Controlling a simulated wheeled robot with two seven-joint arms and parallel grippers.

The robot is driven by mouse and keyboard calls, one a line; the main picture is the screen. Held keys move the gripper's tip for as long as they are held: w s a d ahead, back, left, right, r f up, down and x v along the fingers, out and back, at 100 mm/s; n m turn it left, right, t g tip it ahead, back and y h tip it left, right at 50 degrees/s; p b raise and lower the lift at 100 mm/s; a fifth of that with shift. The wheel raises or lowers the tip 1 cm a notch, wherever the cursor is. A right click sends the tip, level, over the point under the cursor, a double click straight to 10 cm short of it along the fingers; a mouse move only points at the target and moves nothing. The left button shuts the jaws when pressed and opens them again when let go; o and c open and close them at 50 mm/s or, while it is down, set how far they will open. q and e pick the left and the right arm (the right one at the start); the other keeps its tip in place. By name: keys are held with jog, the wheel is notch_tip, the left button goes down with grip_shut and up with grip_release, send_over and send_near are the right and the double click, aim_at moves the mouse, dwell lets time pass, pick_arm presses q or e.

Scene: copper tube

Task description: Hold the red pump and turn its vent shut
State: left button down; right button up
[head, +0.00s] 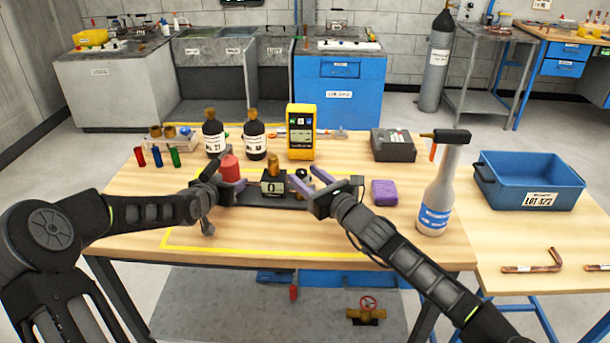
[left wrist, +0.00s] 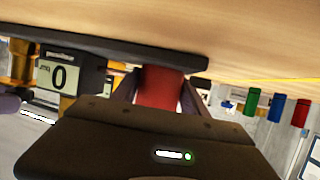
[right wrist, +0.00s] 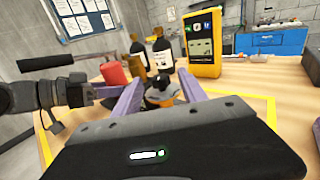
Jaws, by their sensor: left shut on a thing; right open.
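The red pump (head: 230,170) stands on a dark base plate, with a small gauge block (head: 271,190) reading 0 and a brass fitting (head: 273,168) to its right. My left gripper (head: 228,186) is shut on the pump's red body, also between the fingers in the left wrist view (left wrist: 163,88). A small black knob with a brass-orange part (right wrist: 160,92), apparently the vent, shows between the fingers of my right gripper (right wrist: 158,90). That gripper is open, its fingers apart on either side of the knob in that view. Contact with the knob cannot be told.
Two dark bottles (head: 255,141) and a yellow meter (head: 301,133) stand behind the pump. A purple block (head: 384,192) and a grey spray bottle (head: 438,190) are at the right. Coloured vials (head: 157,156) stand at the left. The front of the table is clear.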

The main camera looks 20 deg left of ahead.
jog(key=shift+w+a, duration=0.3)
jog(key=shift+a, duration=0.1)
grip_shut()
dwell(0.4)
